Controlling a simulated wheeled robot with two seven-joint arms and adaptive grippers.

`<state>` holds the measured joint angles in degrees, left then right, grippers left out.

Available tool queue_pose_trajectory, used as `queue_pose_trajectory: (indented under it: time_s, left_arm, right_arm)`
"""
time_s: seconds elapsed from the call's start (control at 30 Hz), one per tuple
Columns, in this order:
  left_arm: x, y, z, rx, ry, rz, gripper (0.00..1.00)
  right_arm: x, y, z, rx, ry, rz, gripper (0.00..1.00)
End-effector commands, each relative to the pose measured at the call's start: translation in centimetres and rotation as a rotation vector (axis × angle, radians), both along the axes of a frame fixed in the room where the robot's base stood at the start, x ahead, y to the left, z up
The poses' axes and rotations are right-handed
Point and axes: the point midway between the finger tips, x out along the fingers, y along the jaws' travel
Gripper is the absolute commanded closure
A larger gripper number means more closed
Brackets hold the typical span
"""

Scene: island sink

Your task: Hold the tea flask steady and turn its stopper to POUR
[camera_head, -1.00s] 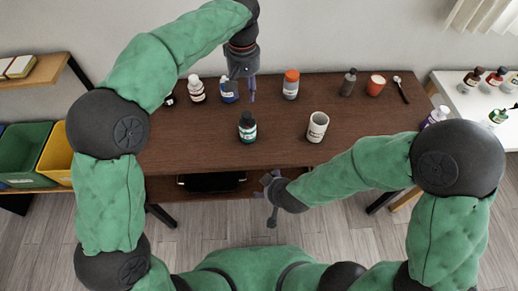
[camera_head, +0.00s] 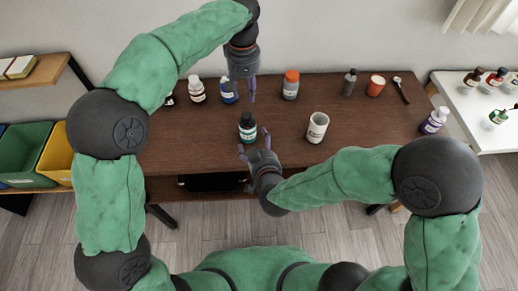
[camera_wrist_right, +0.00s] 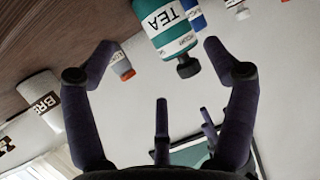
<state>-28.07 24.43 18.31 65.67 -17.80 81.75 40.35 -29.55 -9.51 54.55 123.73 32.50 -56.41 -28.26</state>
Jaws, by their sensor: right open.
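The tea flask (camera_head: 247,130) is a green bottle with a white label and a dark stopper (camera_head: 247,117). My left gripper (camera_head: 243,94) is open and empty, pointing down above and behind the flask. The stopper's setting is too small to read.
Behind are a blue-labelled bottle (camera_head: 228,92), a white bottle (camera_head: 197,91) and an orange-capped jar (camera_head: 291,85). A grey bottle (camera_head: 348,83), red cup (camera_head: 375,86) and spoon (camera_head: 401,90) stand back right.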

Motion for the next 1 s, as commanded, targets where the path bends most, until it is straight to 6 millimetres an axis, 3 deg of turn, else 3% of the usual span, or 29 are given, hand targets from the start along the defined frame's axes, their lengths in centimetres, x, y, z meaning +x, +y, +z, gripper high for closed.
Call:
queue_pose_trajectory:
  time_s: [0.43,0.63,0.93,1.0]
  left_arm:
    - [0.0,0.0,0.0,0.0,0.0,0.0,0.61]
    - [0.0,0.0,0.0,0.0,0.0,0.0,0.61]
    - [0.0,0.0,0.0,0.0,0.0,0.0,0.61]
    - [0.0,0.0,0.0,0.0,0.0,0.0,0.61]
  right_arm:
    - [6.3,0.9,-2.8,-0.002,0.004,-0.001,0.15]
    - [7.4,1.1,-3.2,-0.001,0.003,0.0,0.15]
    - [7.5,1.2,-3.2,-0.001,0.003,0.001,0.15]
    - [7.5,1.2,-3.2,-0.001,0.003,0.0,0.32]
